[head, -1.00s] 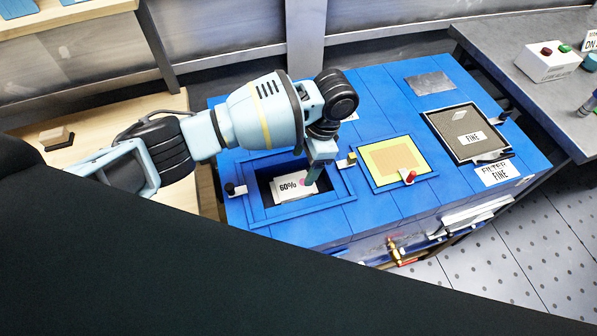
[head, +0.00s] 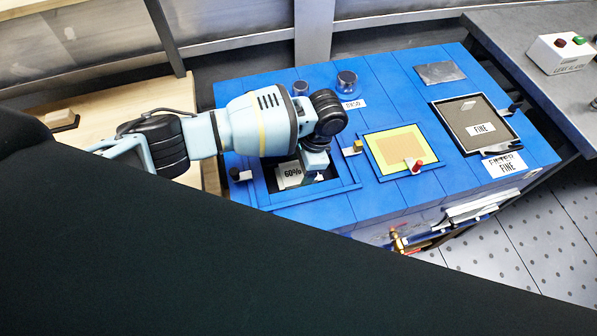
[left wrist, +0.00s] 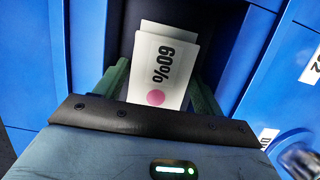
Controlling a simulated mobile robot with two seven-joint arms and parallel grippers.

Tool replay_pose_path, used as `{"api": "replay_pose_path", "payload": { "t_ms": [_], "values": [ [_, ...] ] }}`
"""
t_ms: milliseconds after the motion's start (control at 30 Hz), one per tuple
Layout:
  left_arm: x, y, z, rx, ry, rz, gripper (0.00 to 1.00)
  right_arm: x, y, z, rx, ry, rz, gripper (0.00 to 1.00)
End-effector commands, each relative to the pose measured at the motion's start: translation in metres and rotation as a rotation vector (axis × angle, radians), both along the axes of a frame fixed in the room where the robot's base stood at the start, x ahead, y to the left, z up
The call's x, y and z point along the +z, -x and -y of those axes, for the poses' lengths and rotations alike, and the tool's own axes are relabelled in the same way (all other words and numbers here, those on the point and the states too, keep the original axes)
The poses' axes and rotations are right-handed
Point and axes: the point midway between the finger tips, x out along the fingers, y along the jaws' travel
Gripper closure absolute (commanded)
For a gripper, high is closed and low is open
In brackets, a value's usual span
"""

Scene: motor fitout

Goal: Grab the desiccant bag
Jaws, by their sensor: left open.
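A white packet (head: 290,174) marked "60%" sits in a dark square recess (head: 262,188) of the blue cabinet; I take it as the desiccant bag. In the left wrist view the packet (left wrist: 160,70) also shows a pink dot, with a paler piece behind its far end. My left gripper (head: 316,173) reaches down into the recess at the packet's right side. In the left wrist view its green fingers (left wrist: 160,92) are open, one on each side of the packet. Contact cannot be told. My right gripper is not in view.
Right of the recess are a yellow-framed panel (head: 376,141) with a red knob and a filter tray (head: 455,133) marked "FINE". Two metal knobs (head: 346,82) stand behind. A button box (head: 560,52) sits on the grey bench at the right.

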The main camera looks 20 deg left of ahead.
Motion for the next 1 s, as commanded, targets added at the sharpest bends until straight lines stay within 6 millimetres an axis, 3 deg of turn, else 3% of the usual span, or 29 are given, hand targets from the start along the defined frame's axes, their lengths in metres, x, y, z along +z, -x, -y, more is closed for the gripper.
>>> {"api": "replay_pose_path", "payload": {
  "t_ms": [700, 933, 1000],
  "values": [
    [-0.0047, -0.0004, -0.0005, 0.001, 0.000, 0.002, 0.31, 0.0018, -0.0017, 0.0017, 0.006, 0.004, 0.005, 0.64],
    [-0.0048, -0.0004, -0.0005, 0.001, 0.000, 0.002, 0.61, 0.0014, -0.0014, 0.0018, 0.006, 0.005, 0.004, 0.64],
    [-0.0046, -0.0005, -0.0004, 0.000, 0.000, 0.003, 0.63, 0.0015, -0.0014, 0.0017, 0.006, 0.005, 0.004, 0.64]
  ]
}}
